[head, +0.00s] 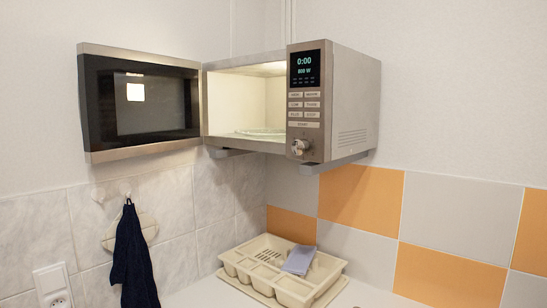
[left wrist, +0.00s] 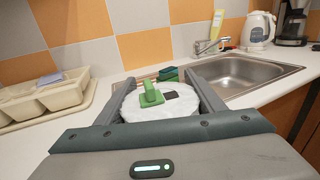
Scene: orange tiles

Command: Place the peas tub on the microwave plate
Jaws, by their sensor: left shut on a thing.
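The peas tub (left wrist: 178,109) shows in the left wrist view as a round white top with a green shape and a small dark patch on it. My left gripper (left wrist: 159,77) is shut on it, one finger on each side. The tub's lower part is hidden. In the head view the microwave (head: 345,105) hangs on the wall with its door (head: 140,100) swung open to the left. The glass microwave plate (head: 262,133) lies inside on the lit floor, seen edge-on and partly hidden by the control panel. Neither gripper shows in the head view.
A beige dish rack (head: 240,272) with a grey-blue cloth (head: 299,260) stands on the counter below the microwave. A dark towel (head: 133,260) hangs on the left wall. A sink (left wrist: 245,73), a green sponge (left wrist: 168,74) and a white kettle (left wrist: 257,30) show in the wrist view.

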